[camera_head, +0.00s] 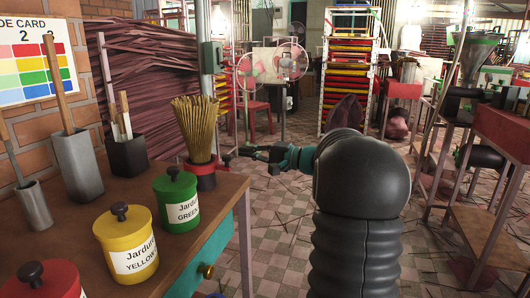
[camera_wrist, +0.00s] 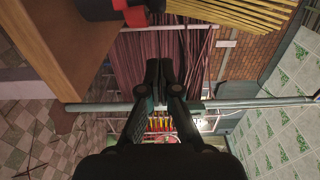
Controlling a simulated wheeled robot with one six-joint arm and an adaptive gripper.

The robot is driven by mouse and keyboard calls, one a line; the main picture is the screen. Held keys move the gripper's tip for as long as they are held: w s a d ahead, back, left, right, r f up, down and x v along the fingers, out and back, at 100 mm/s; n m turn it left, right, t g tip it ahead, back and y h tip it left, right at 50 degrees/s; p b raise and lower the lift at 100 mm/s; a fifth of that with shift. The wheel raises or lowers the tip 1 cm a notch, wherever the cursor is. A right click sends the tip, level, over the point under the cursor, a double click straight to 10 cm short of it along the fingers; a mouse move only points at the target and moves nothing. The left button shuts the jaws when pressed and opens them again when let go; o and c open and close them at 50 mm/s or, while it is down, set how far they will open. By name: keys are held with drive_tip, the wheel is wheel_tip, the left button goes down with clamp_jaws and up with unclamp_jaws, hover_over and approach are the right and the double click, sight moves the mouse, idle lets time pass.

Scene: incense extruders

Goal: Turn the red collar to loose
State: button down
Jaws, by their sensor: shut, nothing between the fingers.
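A red collar (camera_head: 201,167) rings a dark holder at the right back corner of the wooden table, around the base of a bundle of yellow sticks (camera_head: 195,125). A small red tab (camera_head: 226,160) sticks out from its right side. In the wrist view, the red tab (camera_wrist: 136,15) shows at the top, with the collar partly cut off by the frame edge. My gripper (camera_head: 245,151) is shut and empty, just right of the tab and apart from it. In the wrist view my fingertips (camera_wrist: 158,66) are together below the tab.
On the wooden table (camera_head: 120,215) stand green (camera_head: 176,200), yellow (camera_head: 126,243) and red (camera_head: 45,281) lidded jars and several grey and black tool holders. A red-topped bench with an extruder (camera_head: 480,60) stands at the right. Tiled floor lies open between.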

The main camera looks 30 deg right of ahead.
drive_tip(key=shift+s+a, duration=0.5)
drive_tip(key=shift+a, duration=0.35)
drive_tip(key=shift+s+a, duration=0.5)
drive_tip(key=shift+a, duration=0.3)
drive_tip(key=shift+s, duration=0.1)
